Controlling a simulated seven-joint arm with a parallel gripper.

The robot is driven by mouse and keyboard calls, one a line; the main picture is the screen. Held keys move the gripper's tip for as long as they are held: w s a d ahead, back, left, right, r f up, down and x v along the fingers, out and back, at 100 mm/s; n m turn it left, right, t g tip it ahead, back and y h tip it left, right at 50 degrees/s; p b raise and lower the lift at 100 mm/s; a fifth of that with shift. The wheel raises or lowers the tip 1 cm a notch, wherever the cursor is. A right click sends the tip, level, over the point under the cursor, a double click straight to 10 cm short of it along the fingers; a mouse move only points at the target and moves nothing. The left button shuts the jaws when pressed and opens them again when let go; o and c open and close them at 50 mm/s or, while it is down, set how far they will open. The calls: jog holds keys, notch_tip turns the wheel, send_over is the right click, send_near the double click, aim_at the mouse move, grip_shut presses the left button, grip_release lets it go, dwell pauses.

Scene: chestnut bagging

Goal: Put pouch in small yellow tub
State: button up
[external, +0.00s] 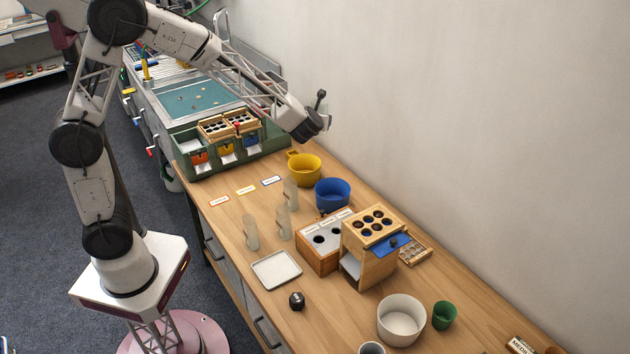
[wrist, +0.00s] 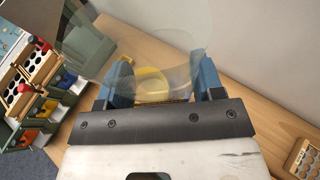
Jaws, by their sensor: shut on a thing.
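The yellow tub (external: 305,172) stands on the wooden bench near the wall, beyond the blue tub. My gripper (external: 320,112) is raised above the bench, over the area of the yellow tub. In the wrist view, the blue fingers of my gripper (wrist: 165,80) are shut on a clear pouch (wrist: 185,50), which spreads out between and past them. The yellow tub (wrist: 152,86) shows behind the pouch, partly veiled by it. The held pouch cannot be made out in the external view, and its contents are unclear.
A blue tub (external: 332,194) stands beside the yellow one. Several clear upright pouches or bottles (external: 284,222) stand mid-bench. A green rack with wooden trays (external: 228,150) is at the far end. A wooden box with holes (external: 368,245) and a white bowl (external: 401,322) are nearer.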

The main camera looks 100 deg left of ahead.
jog(key=s+a+n+g, duration=0.1)
jog(key=s+a, duration=0.6)
notch_tip(320, 180, down, 11)
jog(key=shift+s+a, duration=0.3)
jog(key=shift+a, duration=0.05)
jog(key=shift+f, duration=0.25)
jog(key=shift+f, duration=5.3)
jog(key=o, duration=1)
jog(key=shift+d, duration=0.1)
